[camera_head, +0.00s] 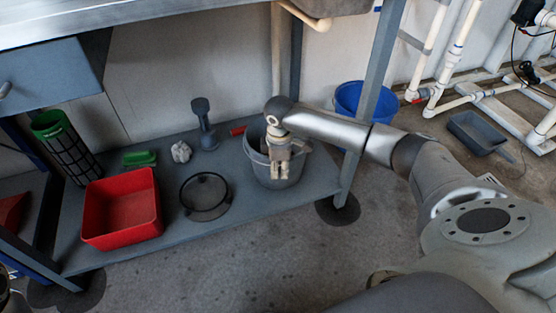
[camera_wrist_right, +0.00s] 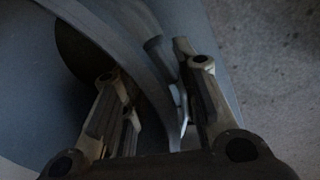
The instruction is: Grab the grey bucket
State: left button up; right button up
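The grey bucket (camera_head: 258,172) stands on the lower shelf near its right end, partly covered by my right arm and gripper. My right gripper (camera_head: 281,172) points down at the bucket's near side. In the right wrist view the bucket's curved rim (camera_wrist_right: 140,62) runs down between the two fingers of the right gripper (camera_wrist_right: 155,95). The fingers are apart, one on each side of the rim, with gaps showing, so they do not look closed on it. My left gripper cannot be made out in either view.
The grey shelf (camera_head: 230,217) also holds a red bin (camera_head: 122,210), a round black-rimmed sieve (camera_head: 205,197), and a dark grey tool (camera_head: 204,125). A table leg (camera_head: 366,105) stands right of the bucket. A blue bucket (camera_head: 350,98) is behind that leg.

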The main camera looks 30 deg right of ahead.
grip_shut()
dwell(0.3)
jog(key=shift+w+r, duration=0.1)
jog(key=shift+r, duration=0.05)
jog(key=shift+r, duration=0.2)
